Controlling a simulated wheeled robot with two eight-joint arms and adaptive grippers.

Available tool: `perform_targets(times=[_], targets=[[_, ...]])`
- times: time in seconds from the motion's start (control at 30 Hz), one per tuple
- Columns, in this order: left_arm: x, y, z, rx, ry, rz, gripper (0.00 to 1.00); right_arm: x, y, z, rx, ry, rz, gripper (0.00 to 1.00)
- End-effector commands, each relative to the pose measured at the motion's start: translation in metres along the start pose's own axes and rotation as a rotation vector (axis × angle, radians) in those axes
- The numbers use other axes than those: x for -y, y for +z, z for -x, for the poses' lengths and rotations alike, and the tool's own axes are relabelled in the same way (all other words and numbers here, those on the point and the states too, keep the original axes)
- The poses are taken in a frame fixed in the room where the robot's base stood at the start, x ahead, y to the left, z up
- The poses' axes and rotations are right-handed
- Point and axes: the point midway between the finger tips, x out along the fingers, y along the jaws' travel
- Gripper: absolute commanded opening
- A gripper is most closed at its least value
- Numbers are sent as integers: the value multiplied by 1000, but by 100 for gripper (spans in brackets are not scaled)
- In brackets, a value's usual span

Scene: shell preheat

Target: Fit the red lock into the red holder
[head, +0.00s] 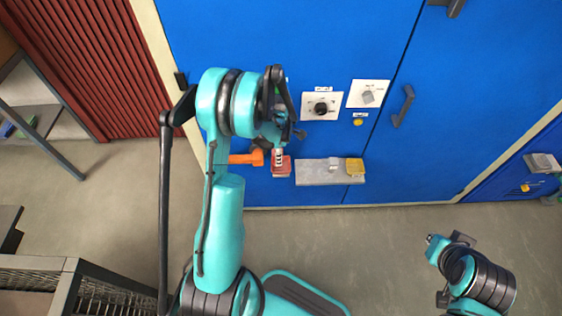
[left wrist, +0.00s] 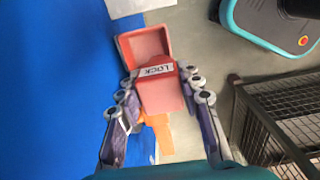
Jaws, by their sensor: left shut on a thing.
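The red lock (left wrist: 161,95), a block with a white "LOCK" label, is between the fingers of my left gripper (left wrist: 160,88), which is shut on it. The red holder (left wrist: 127,45), an open box, lies just beyond the lock in the left wrist view. The lock overlaps its near edge there; I cannot tell whether they touch. In the head view my left gripper (head: 279,140) is above the holder (head: 281,170) at the blue cabinet front, with the lock partly hidden. My right arm shows at the lower right; its fingers are not clear.
An orange handle (head: 246,158) sits left of the holder. A grey shelf (head: 315,172) with a yellow block (head: 355,167) is to its right. Knob plates (head: 322,106) are above. A mesh cart (left wrist: 285,118) stands nearby on the floor.

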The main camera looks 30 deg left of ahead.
Motion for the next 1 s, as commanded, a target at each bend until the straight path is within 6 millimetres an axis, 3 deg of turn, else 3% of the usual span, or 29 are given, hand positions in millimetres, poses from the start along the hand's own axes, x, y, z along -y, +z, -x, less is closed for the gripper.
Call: perform_targets(times=[0.2, 0.53, 1.0], targets=[[-20, 9, -14, 0, 0, 0, 0, 0, 4, -6, 0, 0, 0, 0], [-21, 10, -54, 0, 0, -1, 0, 0, 16, -22, 0, 0, 0, 0], [-20, 9, -60, 0, 0, -1, 0, 0, 19, -27, 0, 0, 0, 0]])
